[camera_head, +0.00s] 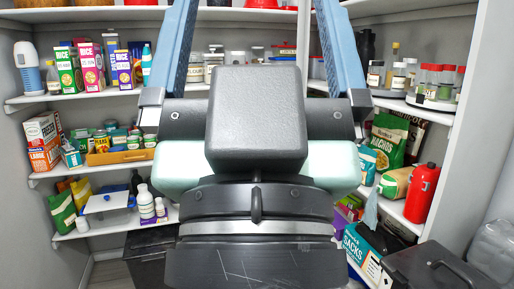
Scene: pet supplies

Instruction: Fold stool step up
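My gripper (253,20) fills the middle of the head view, close to the camera. Its dark grey body and wrist are in front. Two long blue fingers with ribbed inner faces run up toward the top edge, one on each side. They stand wide apart with nothing seen between them, and their tips seem cut off by the top edge. I cannot make out a step stool or its step in this view. My gripper and wrist hide the middle of the room and the floor there.
Pantry shelves line the left (30,102), back and right. They hold boxes, jars, bottles and bags. A black bin (150,250) stands on the floor at lower left. A dark lidded case (440,268) is at lower right, near a red canister (421,195). Little free floor shows.

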